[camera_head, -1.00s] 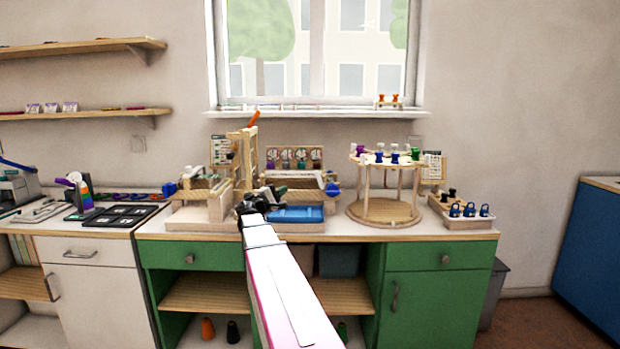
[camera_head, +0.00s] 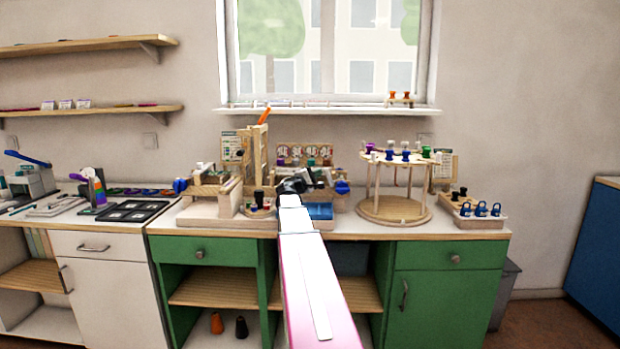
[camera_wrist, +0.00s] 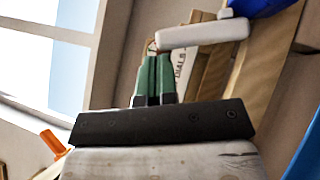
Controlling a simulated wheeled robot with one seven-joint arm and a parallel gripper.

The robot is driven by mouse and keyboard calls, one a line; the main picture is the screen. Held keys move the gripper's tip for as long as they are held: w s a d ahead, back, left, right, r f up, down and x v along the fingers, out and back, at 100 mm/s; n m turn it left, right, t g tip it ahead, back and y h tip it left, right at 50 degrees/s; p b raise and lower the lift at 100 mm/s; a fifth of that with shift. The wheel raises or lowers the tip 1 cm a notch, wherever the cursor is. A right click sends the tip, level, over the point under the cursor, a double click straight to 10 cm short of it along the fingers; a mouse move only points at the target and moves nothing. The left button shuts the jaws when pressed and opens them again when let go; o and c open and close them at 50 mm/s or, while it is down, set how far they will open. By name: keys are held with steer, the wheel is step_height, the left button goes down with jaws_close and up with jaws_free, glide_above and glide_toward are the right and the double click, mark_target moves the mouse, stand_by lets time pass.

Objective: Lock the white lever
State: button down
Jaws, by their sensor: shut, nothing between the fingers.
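The white lever (camera_wrist: 205,32) shows in the wrist view as a rounded white bar, lying nearly level at the top centre, in front of wooden boards. My gripper (camera_wrist: 151,58) is shut and empty; its green fingers point up toward the lever's left end. The fingertips appear very close to that end, but I cannot tell whether they touch it. I cannot make out the white lever there, and my arm hides part of that area.
A wooden frame with an orange lever (camera_head: 264,116) stands left of my gripper; the orange piece also shows in the wrist view (camera_wrist: 53,142). A round two-level wooden stand (camera_head: 394,208) is to the right. A tray with blue padlocks (camera_head: 480,222) sits farther right.

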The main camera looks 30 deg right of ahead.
steer(key=shift+s+d, duration=0.1)
stand_by(0.3)
steer(key=d+r+m+y, duration=0.1)
steer(key=s+d+r+m+g+y, duration=0.1)
steer(key=shift+s+d+m, duration=0.25)
steer(key=shift+m, duration=0.15)
stand_by(0.4)
steer(key=a, duration=1.3)
steer(key=shift+s, duration=0.15)
